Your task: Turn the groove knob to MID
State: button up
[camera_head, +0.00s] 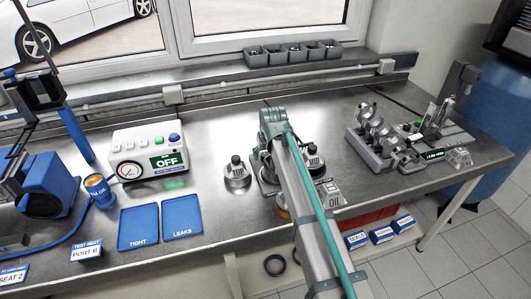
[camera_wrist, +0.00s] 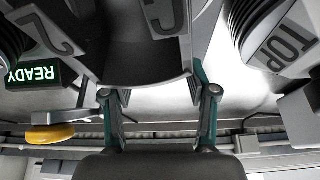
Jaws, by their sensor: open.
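My gripper (camera_wrist: 160,92) is open in the wrist view, its two fingers on either side of the lower part of a large dark rounded body (camera_wrist: 145,60) with a pale rim. I cannot tell whether they touch it. Grey labelled faces show above it, one with a "2" and one cut off. I cannot pick out a groove knob or a MID mark for certain. In the head view my arm reaches over the middle fixture (camera_head: 262,188) and hides most of it and my gripper. A grey plate marked TOP (camera_wrist: 287,45) is at right in the wrist view.
A READY display (camera_wrist: 32,76) and a yellow button (camera_wrist: 50,133) are at left in the wrist view. On the bench are a tester showing OFF (camera_head: 147,148), blue TIGHT (camera_head: 138,222) and LEAKS (camera_head: 182,218) trays, a dark-topped piece (camera_head: 237,175) and a crankshaft fixture (camera_head: 385,140).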

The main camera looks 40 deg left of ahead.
jog(key=shift+c, duration=0.3)
grip_shut()
jog(key=shift+m+t, duration=0.3)
jog(key=shift+m, duration=0.5)
jog(key=shift+o, duration=0.3)
grip_release()
jog(key=shift+h, duration=0.3)
jog(key=shift+r, duration=0.1)
jog(key=v, duration=1.1)
jog(key=shift+s+d+r, duration=0.1)
jog(key=shift+d+r, duration=0.05)
jog(key=shift+r, duration=0.2)
